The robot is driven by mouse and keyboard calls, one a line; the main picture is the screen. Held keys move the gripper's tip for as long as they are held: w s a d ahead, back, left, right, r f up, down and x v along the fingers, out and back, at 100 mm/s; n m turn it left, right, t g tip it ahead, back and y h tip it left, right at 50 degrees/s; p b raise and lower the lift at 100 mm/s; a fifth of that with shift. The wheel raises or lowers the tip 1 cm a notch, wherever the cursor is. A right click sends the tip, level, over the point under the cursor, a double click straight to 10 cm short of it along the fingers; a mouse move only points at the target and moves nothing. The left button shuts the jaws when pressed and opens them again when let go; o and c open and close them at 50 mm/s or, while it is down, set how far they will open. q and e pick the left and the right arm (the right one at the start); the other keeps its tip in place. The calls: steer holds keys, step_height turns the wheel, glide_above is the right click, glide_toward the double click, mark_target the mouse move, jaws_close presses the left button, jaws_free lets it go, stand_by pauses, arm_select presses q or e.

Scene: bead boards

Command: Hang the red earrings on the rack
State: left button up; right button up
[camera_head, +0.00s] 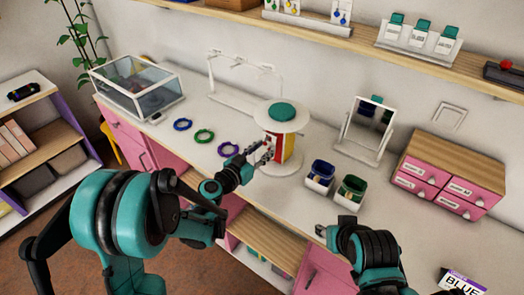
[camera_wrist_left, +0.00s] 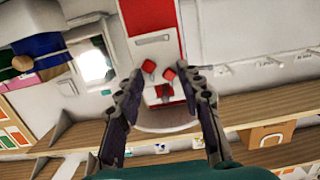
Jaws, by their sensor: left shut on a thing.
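The red earrings (camera_wrist_left: 169,74) show as two small red pieces between my left fingertips in the left wrist view, in front of a red and white panel of the display stand. My left gripper (camera_head: 262,154) is shut on them, close against the round stand (camera_head: 284,165) with its red and yellow panels and teal top knob. The white rack (camera_head: 243,99) stands behind and left of the stand; its bar with small hooks also shows in the left wrist view (camera_wrist_left: 270,62). My right gripper (camera_head: 323,231) is over the counter's front; its jaw opening is unclear.
Purple, green and blue bead rings (camera_head: 203,136) lie left of the stand. A glass case (camera_head: 137,88) is far left. Right of the stand are two small bins (camera_head: 351,191), a mirror (camera_head: 364,128) and a pink drawer box (camera_head: 446,174).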

arm_select(q)
steer(key=shift+w+d, duration=0.1)
steer(key=shift+w, duration=0.05)
steer(key=o, duration=1.2)
steer(key=shift+o, duration=0.2)
steer(key=f+b+v, duration=0.1)
steer(key=b+v, duration=0.1)
steer(key=v, duration=0.6)
steer(key=shift+f, duration=0.4)
stand_by(0.5)
